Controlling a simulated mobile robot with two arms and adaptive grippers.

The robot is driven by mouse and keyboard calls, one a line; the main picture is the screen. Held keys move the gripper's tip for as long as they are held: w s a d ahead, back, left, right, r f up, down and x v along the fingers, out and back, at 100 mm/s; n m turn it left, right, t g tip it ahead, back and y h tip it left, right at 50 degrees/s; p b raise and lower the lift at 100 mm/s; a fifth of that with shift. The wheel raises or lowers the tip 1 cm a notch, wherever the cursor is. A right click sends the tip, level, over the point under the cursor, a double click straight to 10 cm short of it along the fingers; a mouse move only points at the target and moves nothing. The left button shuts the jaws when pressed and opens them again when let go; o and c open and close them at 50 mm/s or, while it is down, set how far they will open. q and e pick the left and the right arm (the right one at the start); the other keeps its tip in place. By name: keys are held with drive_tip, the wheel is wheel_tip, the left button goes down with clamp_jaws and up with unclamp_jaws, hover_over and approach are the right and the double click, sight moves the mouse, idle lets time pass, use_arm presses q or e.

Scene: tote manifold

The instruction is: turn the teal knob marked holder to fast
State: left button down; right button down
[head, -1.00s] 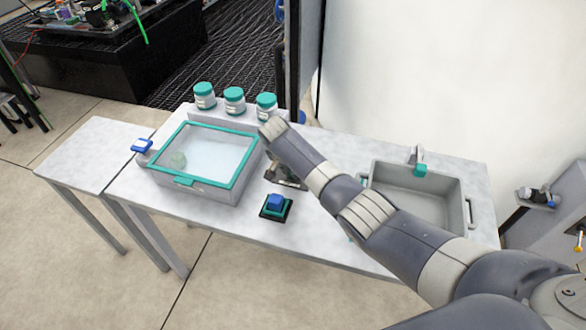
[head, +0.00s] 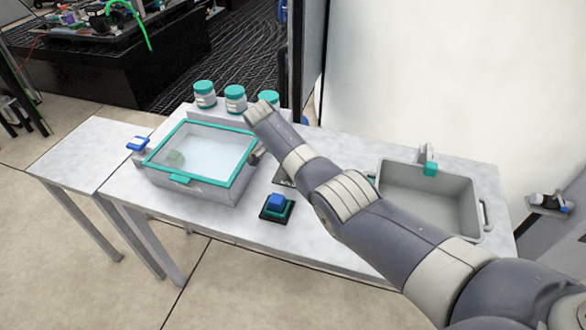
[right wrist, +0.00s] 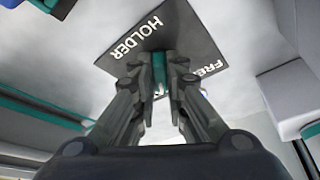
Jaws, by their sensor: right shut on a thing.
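The teal knob (right wrist: 159,68) shows as a narrow strip between my right gripper's fingertips in the right wrist view. It stands on a dark plate (right wrist: 143,38) lettered HOLDER. More white lettering on the plate starts with FRE and is cut off by a finger; another mark is mostly hidden. My right gripper (right wrist: 160,75) is shut on the knob. In the head view my right forearm covers the knob, and only an edge of the plate (head: 284,178) shows beside it. My left gripper is not in view.
A clear-lidded box with a teal rim (head: 236,180) stands left of my arm. Several teal-capped jars (head: 235,98) stand behind it. A blue button (head: 276,201) on a dark base is in front. A grey tote (head: 432,205) stands on the right.

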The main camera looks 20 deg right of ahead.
drive_tip(key=c, duration=1.6)
unclamp_jaws()
drive_tip(key=shift+f, duration=0.1)
drive_tip(key=shift+c, duration=0.2)
drive_tip(key=v, duration=1.2)
drive_tip(key=shift+d, duration=0.15)
